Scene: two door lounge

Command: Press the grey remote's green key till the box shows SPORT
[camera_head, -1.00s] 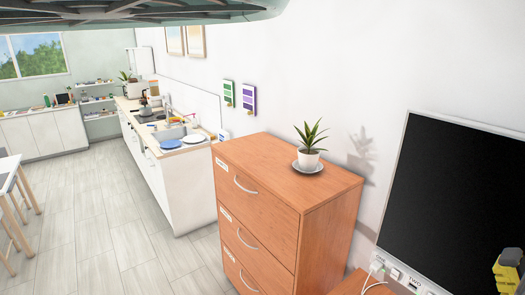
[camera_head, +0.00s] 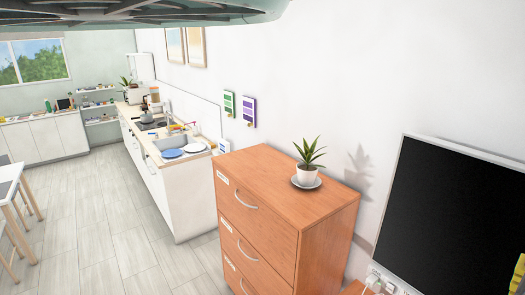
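No grey remote with a green key can be made out in the head view. No box showing a channel word can be made out either. A large screen (camera_head: 455,220) with a thin light frame stands at the right against the wall, dark and blank. Small white sockets or plugs (camera_head: 375,283) with a cord show below its lower left corner. A yellow piece (camera_head: 518,274) is cut off by the right edge; I cannot tell what it is. I cannot make out my gripper.
A wooden drawer cabinet (camera_head: 260,228) stands in the middle, bearing a potted plant (camera_head: 307,168). Behind it is a kitchen counter (camera_head: 178,190) with a sink and blue plates (camera_head: 171,154). Green (camera_head: 229,104) and purple (camera_head: 248,111) charts hang on the wall. The floor (camera_head: 95,225) at left is open.

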